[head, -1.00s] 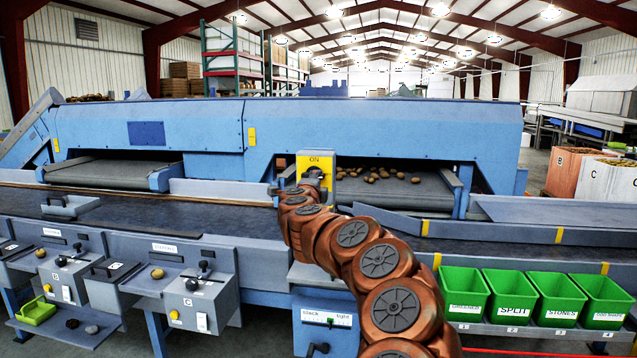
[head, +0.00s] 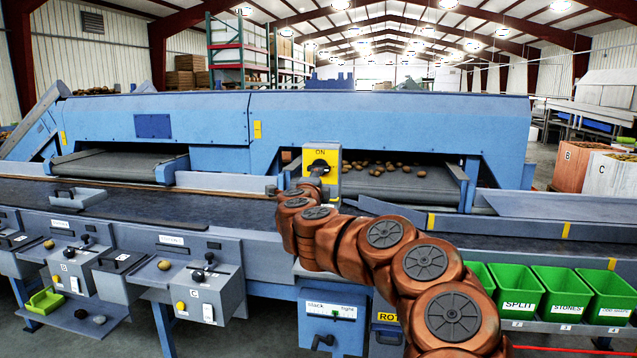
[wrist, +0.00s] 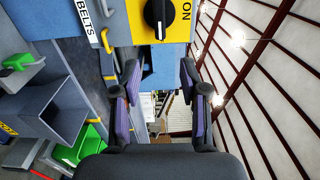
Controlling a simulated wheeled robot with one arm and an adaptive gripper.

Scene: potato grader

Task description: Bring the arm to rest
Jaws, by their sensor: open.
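My gripper (wrist: 158,98) is open in the wrist view, with its two dark, purple-padded fingers apart and nothing between them. A yellow switch plate (wrist: 172,36) with a black rotary knob (wrist: 158,14) and the word ON lies beyond the fingertips at the top of that view. In the head view the same yellow switch plate (head: 336,181) stands on the front of the blue grader. My copper-coloured arm curves up from the bottom right to just below and left of the plate. The gripper's fingers are hard to make out there.
The blue grader (head: 390,120) spans the back, with potatoes (head: 400,168) at its right opening. Lever boxes (head: 205,290) line the front left. Green bins (head: 565,290) stand at the right, partly behind my arm. A blue-grey conveyor edge (head: 500,226) runs below the plate.

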